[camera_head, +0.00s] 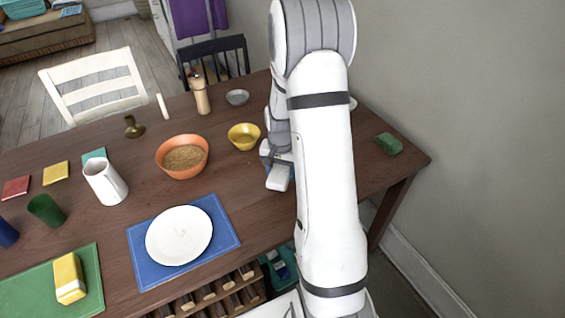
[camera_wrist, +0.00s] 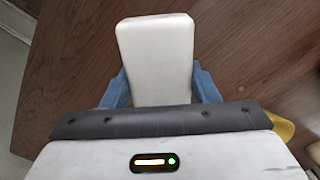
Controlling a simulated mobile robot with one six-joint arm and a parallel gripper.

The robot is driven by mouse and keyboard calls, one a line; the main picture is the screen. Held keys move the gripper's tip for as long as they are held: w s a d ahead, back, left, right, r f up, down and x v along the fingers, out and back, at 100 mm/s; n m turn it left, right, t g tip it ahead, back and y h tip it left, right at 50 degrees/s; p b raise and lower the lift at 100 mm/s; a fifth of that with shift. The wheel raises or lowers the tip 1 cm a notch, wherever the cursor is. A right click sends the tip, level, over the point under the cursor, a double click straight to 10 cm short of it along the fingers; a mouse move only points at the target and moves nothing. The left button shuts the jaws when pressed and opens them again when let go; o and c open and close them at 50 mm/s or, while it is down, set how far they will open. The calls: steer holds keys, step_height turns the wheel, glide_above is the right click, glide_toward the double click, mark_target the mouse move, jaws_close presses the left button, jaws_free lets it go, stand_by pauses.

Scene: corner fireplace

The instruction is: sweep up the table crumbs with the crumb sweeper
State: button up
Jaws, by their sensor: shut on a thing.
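My gripper (camera_wrist: 158,88) has its blue fingers on either side of a white, rounded block, which looks like the crumb sweeper (camera_wrist: 156,48). In the head view my gripper (camera_head: 270,155) is partly hidden by my arm, and the white sweeper (camera_head: 278,178) points down toward the table, right of the orange bowl. I cannot tell whether it touches the wood. The wooden table (camera_head: 240,178) fills most of both views. I cannot make out crumbs on it clearly.
A yellow bowl (camera_head: 243,136) and orange bowl (camera_head: 171,165) stand close left of my gripper. A white plate (camera_head: 180,236) lies on a blue mat (camera_head: 228,240). A white pitcher (camera_head: 104,184) stands farther left. A green block (camera_head: 388,144) lies near the right edge.

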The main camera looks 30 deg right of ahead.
steer(key=shift+r+p, duration=0.5)
steer(key=shift+r, duration=0.7)
